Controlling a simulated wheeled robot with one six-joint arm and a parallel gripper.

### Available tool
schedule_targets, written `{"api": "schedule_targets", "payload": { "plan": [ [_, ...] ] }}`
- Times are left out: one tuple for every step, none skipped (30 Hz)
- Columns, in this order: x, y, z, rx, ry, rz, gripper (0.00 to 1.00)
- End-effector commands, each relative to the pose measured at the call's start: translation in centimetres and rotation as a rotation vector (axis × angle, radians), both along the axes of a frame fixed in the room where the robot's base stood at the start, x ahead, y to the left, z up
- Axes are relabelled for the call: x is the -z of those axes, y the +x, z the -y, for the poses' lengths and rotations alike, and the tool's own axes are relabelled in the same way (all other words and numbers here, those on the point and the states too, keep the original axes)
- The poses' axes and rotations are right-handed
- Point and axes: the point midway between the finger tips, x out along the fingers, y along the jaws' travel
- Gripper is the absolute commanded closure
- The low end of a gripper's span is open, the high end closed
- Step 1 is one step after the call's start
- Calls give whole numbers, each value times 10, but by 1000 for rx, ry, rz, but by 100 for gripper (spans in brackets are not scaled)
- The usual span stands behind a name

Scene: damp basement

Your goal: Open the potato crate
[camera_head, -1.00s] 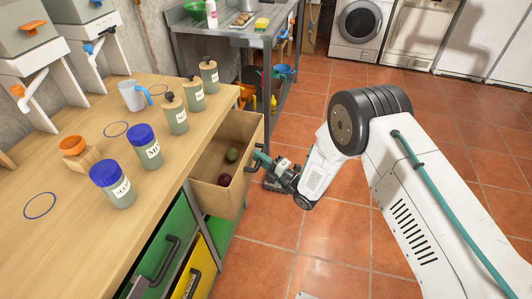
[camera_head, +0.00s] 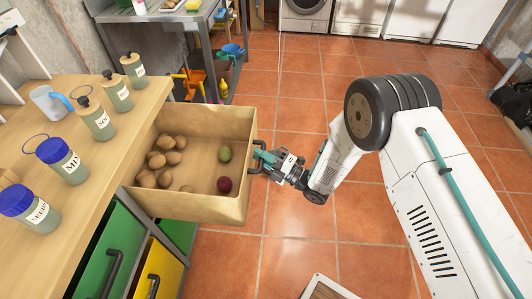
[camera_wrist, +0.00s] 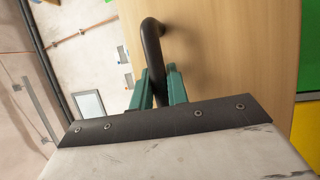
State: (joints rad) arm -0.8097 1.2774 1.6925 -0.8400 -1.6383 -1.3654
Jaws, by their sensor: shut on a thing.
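The potato crate (camera_head: 230,207) is a wooden drawer pulled well out from under the workbench top. Several brown potatoes (camera_head: 160,158) lie in its left part, with a green round item (camera_head: 225,154) and a dark red one (camera_head: 224,185) near its front. My gripper (camera_head: 262,161) is at the crate's front and shut on its dark handle (camera_head: 256,150). In the wrist view the teal fingers (camera_wrist: 160,88) close around the curved black handle (camera_wrist: 152,45) against the wooden front.
Jars (camera_head: 60,160) and a mug (camera_head: 50,103) stand on the workbench (camera_head: 105,165). Below are a green drawer (camera_head: 112,250) and a yellow drawer (camera_head: 160,275) with handles. A wooden-topped object (camera_head: 325,290) sits on the floor at the bottom.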

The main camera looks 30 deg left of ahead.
Motion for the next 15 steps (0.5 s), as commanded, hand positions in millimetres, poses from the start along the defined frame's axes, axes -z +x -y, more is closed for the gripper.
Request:
{"api": "schedule_targets", "payload": {
  "plan": [
    [0, 0, 0, -2, 0, 1, 100],
    [0, -1, -1, -4, 0, 1, 100],
    [0, -1, -1, -6, 1, 1, 100],
    [0, -1, -1, -6, 1, 1, 100],
    [0, -1, -1, -7, 1, 1, 100],
    [0, -2, -1, -7, 1, 1, 100],
    [0, -2, -1, -7, 1, 1, 100],
    [0, -2, -1, -7, 1, 0, 100],
    [0, -2, -1, -7, 1, 0, 100],
    [0, -2, 0, -7, 1, 0, 100],
    [0, -2, 0, -7, 1, 0, 100],
    [0, -2, 0, -7, 1, 0, 100],
    [0, -2, 0, -7, 1, 0, 100],
    [0, -2, 0, -7, 1, 0, 100],
    [0, -2, 0, -7, 1, 0, 75]
  ]
}}
